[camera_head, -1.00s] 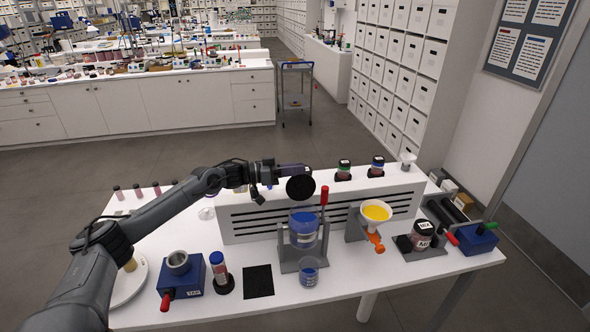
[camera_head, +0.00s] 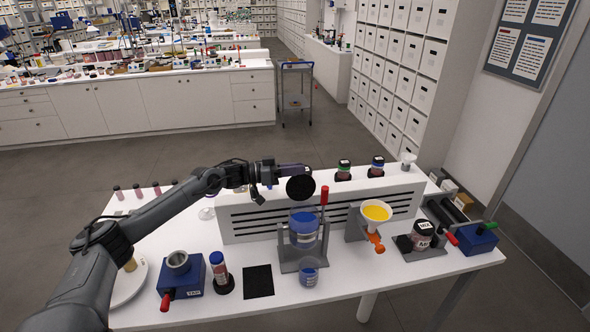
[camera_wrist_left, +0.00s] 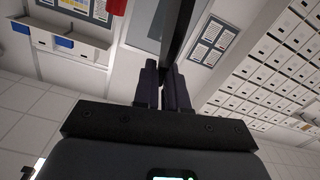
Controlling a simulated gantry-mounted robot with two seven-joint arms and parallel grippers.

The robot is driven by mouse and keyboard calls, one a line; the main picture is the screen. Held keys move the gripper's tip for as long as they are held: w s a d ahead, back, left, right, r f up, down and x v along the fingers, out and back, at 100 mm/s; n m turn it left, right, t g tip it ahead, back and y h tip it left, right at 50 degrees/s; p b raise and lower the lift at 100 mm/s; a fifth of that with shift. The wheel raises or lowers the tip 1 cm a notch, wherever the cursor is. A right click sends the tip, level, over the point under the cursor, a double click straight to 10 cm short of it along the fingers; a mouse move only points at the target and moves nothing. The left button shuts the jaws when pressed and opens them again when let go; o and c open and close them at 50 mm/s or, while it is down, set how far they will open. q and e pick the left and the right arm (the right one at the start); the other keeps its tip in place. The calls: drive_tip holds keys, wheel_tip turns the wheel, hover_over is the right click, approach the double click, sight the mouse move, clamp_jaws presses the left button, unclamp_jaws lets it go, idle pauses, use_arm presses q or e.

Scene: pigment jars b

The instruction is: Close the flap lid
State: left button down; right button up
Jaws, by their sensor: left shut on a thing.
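A dark round disc (camera_head: 300,188), which looks like the flap lid, faces the head camera above the back panel. My left gripper (camera_head: 303,170) is at its upper edge. In the left wrist view the fingers (camera_wrist_left: 163,82) are closed on a thin dark plate (camera_wrist_left: 182,35), seen edge-on, which I take to be this disc. Below the disc a blue jar (camera_head: 303,228) sits in a grey stand (camera_head: 290,258) with a red-handled lever (camera_head: 324,195). The disc's hinge cannot be made out. My right gripper is not in view.
A slotted white panel (camera_head: 250,219) stands behind the jar. A funnel with yellow powder (camera_head: 376,211) is to the right. A small blue cup (camera_head: 309,270), a black mat (camera_head: 258,281) and a blue press (camera_head: 181,283) are in front. Dark-capped jars (camera_head: 344,171) stand behind the panel.

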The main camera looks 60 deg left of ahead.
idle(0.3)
use_arm(q)
drive_tip(key=shift+s+d+r+p, duration=0.1)
drive_tip(key=shift+d+r+p, duration=0.1)
drive_tip(key=shift+p, duration=0.4)
drive_tip(key=s+d+f+m+p, duration=0.1)
drive_tip(key=s+d+m+p, duration=0.1)
drive_tip(key=d+m+p, duration=0.3)
drive_tip(key=d+p, duration=0.1)
drive_tip(key=p, duration=0.2)
drive_tip(key=shift+s+m+p, duration=0.25)
drive_tip(key=shift+m+p, duration=0.15)
drive_tip(key=shift+f, duration=0.15)
drive_tip(key=c, duration=1.3)
unclamp_jaws()
drive_tip(key=shift+o, duration=0.2)
